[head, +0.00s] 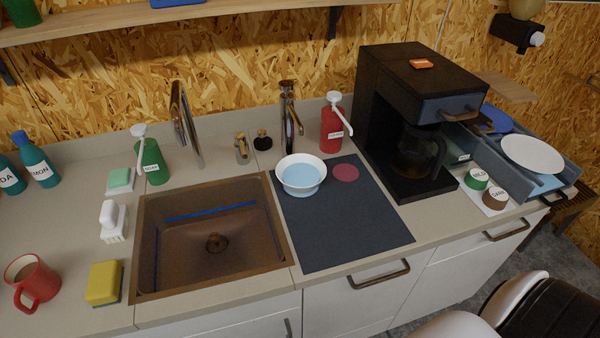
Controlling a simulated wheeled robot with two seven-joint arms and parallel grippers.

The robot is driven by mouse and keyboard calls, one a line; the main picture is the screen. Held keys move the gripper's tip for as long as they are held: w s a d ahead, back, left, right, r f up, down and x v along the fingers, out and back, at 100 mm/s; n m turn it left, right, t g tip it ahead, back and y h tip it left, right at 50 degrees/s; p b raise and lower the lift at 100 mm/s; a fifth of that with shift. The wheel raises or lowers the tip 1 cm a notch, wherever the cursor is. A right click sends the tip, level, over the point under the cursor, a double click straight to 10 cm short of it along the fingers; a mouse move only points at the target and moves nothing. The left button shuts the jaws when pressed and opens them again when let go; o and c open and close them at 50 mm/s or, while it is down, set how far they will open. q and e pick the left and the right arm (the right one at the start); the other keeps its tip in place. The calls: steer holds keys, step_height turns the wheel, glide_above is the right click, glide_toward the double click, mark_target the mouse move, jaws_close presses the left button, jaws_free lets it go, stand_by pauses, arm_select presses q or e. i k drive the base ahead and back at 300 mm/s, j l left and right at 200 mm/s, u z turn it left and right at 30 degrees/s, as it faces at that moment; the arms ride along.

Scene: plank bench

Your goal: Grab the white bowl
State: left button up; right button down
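The white bowl (308,190) stands upright on the dark mat (345,229), near the mat's back left corner and to the right of the sink. Its rim is white and its inside shows light blue; I cannot tell whether that is liquid or colour. It stands just in front of a tall dark tap (289,118). Neither my left nor my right gripper shows in the head view. Nothing touches the bowl from above.
A brown sink (212,279) lies left of the mat. A red pump bottle (331,130) stands behind it, and a flat dark red disc (346,172) lies beside the bowl. A black coffee machine (386,79) stands to the right. The mat's front is clear.

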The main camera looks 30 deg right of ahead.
mark_target(301, 174)
steer(key=j+z, duration=0.35)
steer(key=j, duration=0.15)
steer(key=j+z, duration=0.75)
steer(key=j, duration=0.3)
